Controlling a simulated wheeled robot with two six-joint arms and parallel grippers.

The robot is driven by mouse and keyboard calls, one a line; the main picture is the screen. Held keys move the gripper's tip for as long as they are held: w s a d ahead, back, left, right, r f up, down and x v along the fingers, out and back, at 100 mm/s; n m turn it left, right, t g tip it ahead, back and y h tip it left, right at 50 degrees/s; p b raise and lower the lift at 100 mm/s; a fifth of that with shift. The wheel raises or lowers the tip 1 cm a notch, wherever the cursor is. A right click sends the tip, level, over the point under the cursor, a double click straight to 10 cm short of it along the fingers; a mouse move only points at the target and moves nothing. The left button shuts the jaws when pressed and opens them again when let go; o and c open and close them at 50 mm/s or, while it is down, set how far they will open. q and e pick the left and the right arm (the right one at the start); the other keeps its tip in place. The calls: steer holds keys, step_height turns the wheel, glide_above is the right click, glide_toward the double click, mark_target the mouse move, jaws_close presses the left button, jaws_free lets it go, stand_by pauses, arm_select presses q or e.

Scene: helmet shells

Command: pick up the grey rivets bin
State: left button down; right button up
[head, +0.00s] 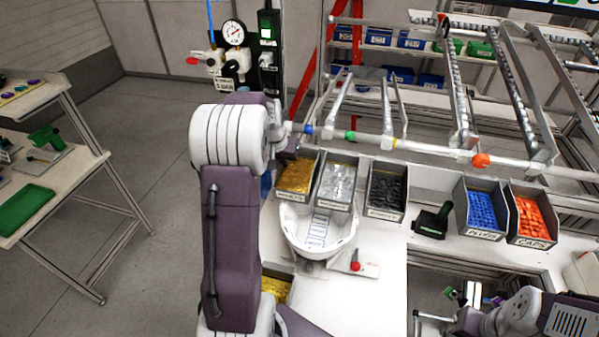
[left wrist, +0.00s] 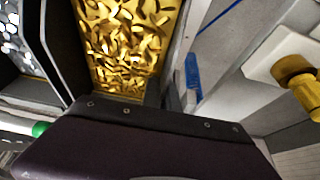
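Several grey open bins stand in a row on the white bench. One holds gold pieces (head: 296,175), one holds silver pieces (head: 338,182), and one holds black pieces (head: 387,190). Their labels are too small to read surely, so I cannot tell which is the rivets bin. My left gripper (head: 288,148) is at the back of the gold-piece bin, mostly hidden by my own wrist. In the left wrist view the gold-piece bin (left wrist: 128,45) is close, with the silver pieces (left wrist: 15,45) left of it. No fingertips show there. My right gripper (head: 472,295) is low at the right, small and unclear.
A white helmet shell (head: 318,232) sits in front of the bins. A blue-piece bin (head: 482,210) and an orange-piece bin (head: 531,216) stand at right. A rail with coloured knobs (head: 400,143) runs behind the row. A gauge panel (head: 234,50) stands behind.

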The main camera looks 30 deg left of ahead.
arm_select(q)
steer(key=shift+r+p, duration=1.25)
steer(key=shift+r, duration=0.25)
steer(key=shift+s, duration=0.1)
steer(key=shift+s+d+f+b, duration=0.1)
steer(key=shift+s+f+b, duration=0.05)
steer(key=shift+s+b, duration=0.15)
steer(key=shift+s+d+b, duration=0.2)
steer(key=shift+s+b, duration=0.15)
steer(key=shift+s, duration=0.35)
steer(key=shift+s+d+b, duration=0.25)
steer(key=shift+s+b, duration=0.15)
steer(key=shift+s, duration=0.25)
steer(key=shift+s+d+b, duration=0.2)
steer(key=shift+s+b, duration=0.15)
steer(key=shift+s, duration=0.35)
steer(key=shift+s+d+b, duration=0.25)
steer(key=shift+s, duration=0.55)
steer(key=shift+s+d+b, duration=0.3)
steer(key=shift+s, duration=0.5)
steer(key=shift+s+d+b, duration=0.25)
steer(key=shift+s, duration=0.55)
